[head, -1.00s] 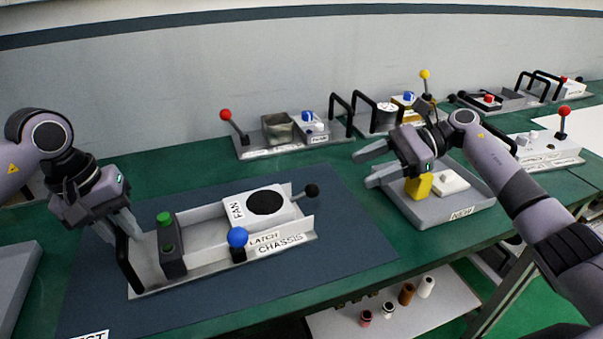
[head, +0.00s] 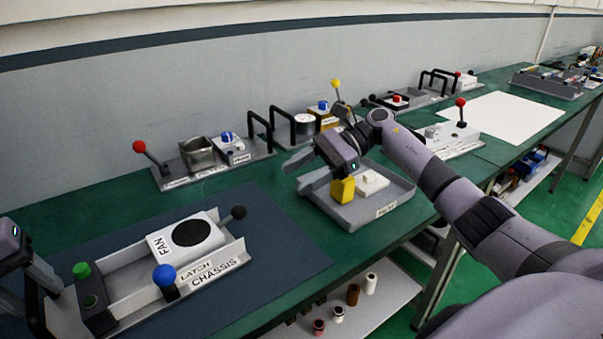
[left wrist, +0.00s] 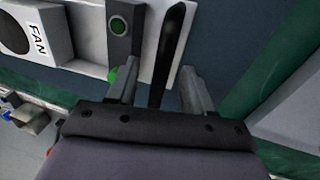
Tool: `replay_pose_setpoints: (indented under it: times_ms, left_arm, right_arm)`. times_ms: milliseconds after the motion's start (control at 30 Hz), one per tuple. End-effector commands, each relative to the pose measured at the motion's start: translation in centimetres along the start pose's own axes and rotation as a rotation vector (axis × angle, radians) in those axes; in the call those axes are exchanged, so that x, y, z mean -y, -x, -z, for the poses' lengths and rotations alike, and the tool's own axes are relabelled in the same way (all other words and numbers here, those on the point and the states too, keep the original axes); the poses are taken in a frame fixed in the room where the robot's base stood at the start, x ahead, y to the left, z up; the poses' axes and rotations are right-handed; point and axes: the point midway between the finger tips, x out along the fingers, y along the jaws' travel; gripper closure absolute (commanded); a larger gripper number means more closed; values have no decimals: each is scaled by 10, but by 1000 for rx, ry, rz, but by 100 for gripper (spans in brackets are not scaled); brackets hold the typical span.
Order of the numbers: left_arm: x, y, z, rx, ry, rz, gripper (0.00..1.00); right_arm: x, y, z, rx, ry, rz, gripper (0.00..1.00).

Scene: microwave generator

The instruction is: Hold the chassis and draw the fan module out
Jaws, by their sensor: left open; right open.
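The chassis (head: 128,282), a grey tray, lies on the dark mat at the left of the head view. The fan module (head: 196,236), a white block with a black disc, sits in its right part and shows in the left wrist view (left wrist: 22,30). A blue-knobbed latch (head: 165,277) stands at the front wall, a black-knobbed lever (head: 237,213) at the right end. My left gripper (head: 28,292) is open; in the left wrist view its fingers (left wrist: 160,75) stand either side of the chassis's black handle (left wrist: 168,50). My right gripper (head: 305,172) is open and empty over a grey tray.
The grey tray (head: 385,205) holds a yellow block (head: 342,191) and a white block (head: 371,183). A green-knobbed dark box (head: 92,298) stands at the chassis's left end. Several lever and handle fixtures, one with a red knob (head: 139,147), line the back. The mat right of the chassis is clear.

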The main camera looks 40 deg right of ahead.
Motion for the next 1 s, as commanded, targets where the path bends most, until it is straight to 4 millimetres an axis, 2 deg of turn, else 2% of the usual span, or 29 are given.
replay_pose_setpoints:
  times_ms: [300,500,700,1000]
  left_arm:
    - [0,66,1,-4,1,-1,49]
    - [0,98,0,-2,1,0,49]
    - [0,110,0,1,0,0,49]
    - [0,110,0,1,0,1,49]
  right_arm:
    - [0,0,0,0,0,0,42]
    - [0,0,0,0,0,0,42]
    - [0,0,0,0,0,0,42]
    - [0,0,0,0,0,0,42]
